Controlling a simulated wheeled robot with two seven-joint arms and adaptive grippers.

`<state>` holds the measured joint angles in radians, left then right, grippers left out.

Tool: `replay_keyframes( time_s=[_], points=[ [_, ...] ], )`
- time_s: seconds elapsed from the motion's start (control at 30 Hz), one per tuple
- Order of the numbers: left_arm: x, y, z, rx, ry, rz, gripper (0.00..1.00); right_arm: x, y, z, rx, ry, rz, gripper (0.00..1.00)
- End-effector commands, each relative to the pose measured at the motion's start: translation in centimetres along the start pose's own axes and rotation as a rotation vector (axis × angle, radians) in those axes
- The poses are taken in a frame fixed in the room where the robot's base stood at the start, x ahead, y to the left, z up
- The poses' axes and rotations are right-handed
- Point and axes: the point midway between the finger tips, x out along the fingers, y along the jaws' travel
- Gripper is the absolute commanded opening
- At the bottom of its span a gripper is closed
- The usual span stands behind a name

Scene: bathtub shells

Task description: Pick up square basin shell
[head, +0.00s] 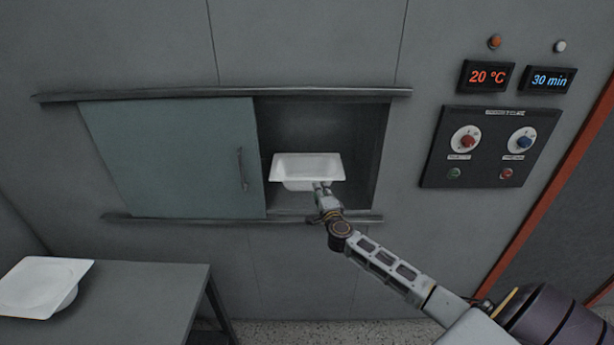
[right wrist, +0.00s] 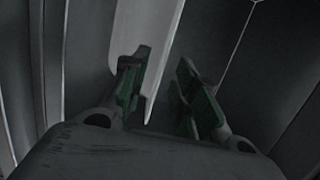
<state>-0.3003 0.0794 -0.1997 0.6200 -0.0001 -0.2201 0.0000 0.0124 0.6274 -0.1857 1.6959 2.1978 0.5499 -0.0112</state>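A white basin shell (head: 307,167) with a flat, straight-edged rim is in the open right half of the wall recess. My right gripper (head: 321,188) is at the front of this shell, by its near right edge. In the right wrist view, the right gripper (right wrist: 163,92) has its two green-padded fingers apart. The white rim (right wrist: 148,60) reaches down into the gap between them, close to the left finger. Whether it touches that finger I cannot tell. My left gripper is not in view.
A second white shell (head: 42,285) lies on a grey table (head: 150,295) at the lower left. A sliding door (head: 175,155) with a handle covers the recess's left half. Rails (head: 220,94) run above and below. A control panel (head: 490,147) is on the right wall.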

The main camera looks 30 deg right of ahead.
Motion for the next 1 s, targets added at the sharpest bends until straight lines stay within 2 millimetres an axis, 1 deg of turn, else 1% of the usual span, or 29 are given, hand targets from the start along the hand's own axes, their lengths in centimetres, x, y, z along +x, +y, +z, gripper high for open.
replay_keyframes(
  time_s=[0.23, 0.37, 0.73, 1.0],
  points=[
    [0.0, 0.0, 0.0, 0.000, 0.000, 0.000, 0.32, 0.1, 0.0, 0.0, 0.000, 0.000, 0.000, 0.29],
    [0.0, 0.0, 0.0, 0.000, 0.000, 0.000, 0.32, 0.5, -0.2, 0.1, 0.001, 0.000, -0.001, 0.29],
    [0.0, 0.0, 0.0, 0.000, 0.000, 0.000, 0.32, 3.0, -0.7, 0.3, 0.002, 0.000, -0.001, 0.29],
    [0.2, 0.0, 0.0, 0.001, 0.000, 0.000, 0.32, 4.8, -0.7, 0.3, 0.001, 0.000, -0.001, 0.29]
  ],
)
